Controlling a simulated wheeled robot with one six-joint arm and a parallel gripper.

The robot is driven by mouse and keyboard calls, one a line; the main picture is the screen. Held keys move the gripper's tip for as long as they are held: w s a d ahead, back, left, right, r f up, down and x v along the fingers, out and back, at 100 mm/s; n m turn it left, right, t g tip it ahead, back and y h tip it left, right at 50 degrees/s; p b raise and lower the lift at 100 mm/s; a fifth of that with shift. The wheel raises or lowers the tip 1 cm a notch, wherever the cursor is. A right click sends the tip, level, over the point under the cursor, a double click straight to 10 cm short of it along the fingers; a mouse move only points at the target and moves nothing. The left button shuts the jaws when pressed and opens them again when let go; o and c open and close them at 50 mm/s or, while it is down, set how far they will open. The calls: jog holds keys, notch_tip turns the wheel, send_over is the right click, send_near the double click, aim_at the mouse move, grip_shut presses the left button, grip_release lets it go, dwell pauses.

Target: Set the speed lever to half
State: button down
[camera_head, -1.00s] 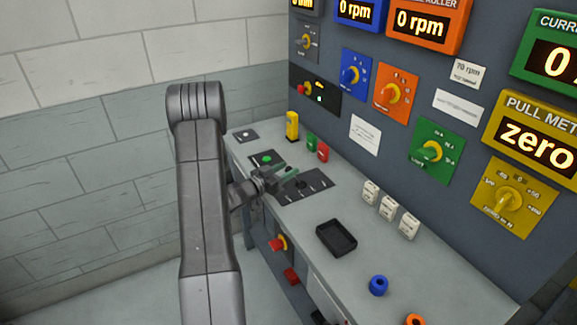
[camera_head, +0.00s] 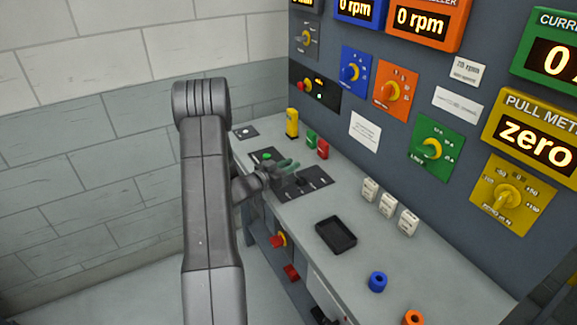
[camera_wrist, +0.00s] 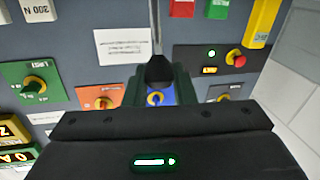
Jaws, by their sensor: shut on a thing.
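The speed lever's dark plate (camera_head: 314,180) with white marks lies on the bench top in the head view. My gripper (camera_head: 284,168) is over the plate's left part. In the wrist view my gripper (camera_wrist: 158,84) is shut on the lever's black knob (camera_wrist: 158,70), between the two dark green fingers. A thin grey rod (camera_wrist: 155,25) runs from the knob to the top edge of the picture. The lever's foot and its exact mark on the scale are hidden in the head view.
A yellow block (camera_head: 292,123) and green and red blocks (camera_head: 322,149) stand behind the plate. A black tray (camera_head: 336,248), several white blocks (camera_head: 388,205) and a blue ring (camera_head: 377,282) are to the right. The panel (camera_head: 400,140) carries knobs and displays.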

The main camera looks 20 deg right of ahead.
jog(key=shift+d+r+g+y+p, duration=0.35)
jog(key=shift+d+r+y, duration=0.1)
jog(key=shift+d+y, duration=0.25)
jog(key=shift+w+d+r+b, duration=0.1)
jog(key=shift+d+b, duration=0.3)
jog(key=shift+d, duration=0.55)
jog(key=shift+w+d+r+b, duration=0.1)
jog(key=shift+d+b, duration=0.25)
jog(key=shift+d, duration=0.55)
jog(key=shift+d+f, duration=0.1)
jog(key=shift+d, duration=0.8)
jog(key=shift+b, duration=0.3)
jog(key=shift+f, duration=0.1)
jog(key=c, duration=1.6)
grip_release()
jog(key=o, duration=0.4)
jog(key=shift+d, duration=0.25)
jog(key=shift+a, duration=0.25)
